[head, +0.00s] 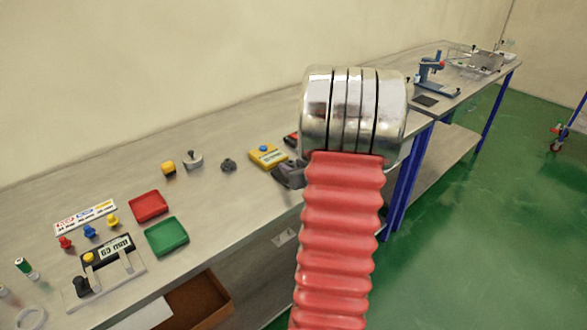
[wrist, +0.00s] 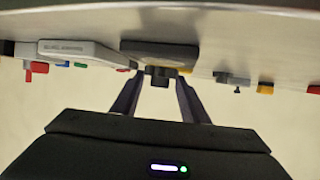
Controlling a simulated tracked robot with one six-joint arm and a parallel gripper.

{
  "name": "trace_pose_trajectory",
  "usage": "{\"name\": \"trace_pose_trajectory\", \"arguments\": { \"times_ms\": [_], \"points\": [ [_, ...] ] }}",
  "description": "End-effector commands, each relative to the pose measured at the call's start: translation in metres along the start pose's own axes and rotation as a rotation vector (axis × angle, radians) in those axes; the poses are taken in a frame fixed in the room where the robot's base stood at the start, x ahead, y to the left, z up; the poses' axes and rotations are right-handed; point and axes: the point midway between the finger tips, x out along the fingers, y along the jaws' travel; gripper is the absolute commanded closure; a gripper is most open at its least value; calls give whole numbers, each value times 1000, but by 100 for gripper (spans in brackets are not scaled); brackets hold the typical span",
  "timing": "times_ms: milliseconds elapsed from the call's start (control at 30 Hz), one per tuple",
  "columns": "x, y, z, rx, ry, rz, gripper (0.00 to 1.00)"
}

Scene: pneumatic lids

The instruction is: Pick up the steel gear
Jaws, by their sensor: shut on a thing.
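My gripper (wrist: 160,84) is low over the bench, its two dark fingers shut on a dark grey thing (wrist: 160,50). A small dark grey round piece with a raised hub (head: 228,165) sits apart, to the left of the gripper.
A yellow box with a blue button (head: 267,156) lies close beyond the gripper. Further left are a grey knobbed piece (head: 193,160), a yellow block (head: 168,168), a red tray (head: 148,206) and a green tray (head: 167,237). Bare bench lies in front of the small pieces.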

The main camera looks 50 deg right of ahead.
Motion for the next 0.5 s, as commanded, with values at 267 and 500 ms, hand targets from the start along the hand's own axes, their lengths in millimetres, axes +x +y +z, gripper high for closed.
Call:
{"name": "trace_pose_trajectory", "arguments": {
  "times_ms": [267, 500],
  "points": [
    [-15, 0, -38, -6, 6, 2, 93],
    [-29, 0, -72, -5, 4, 2, 93]
  ]
}}
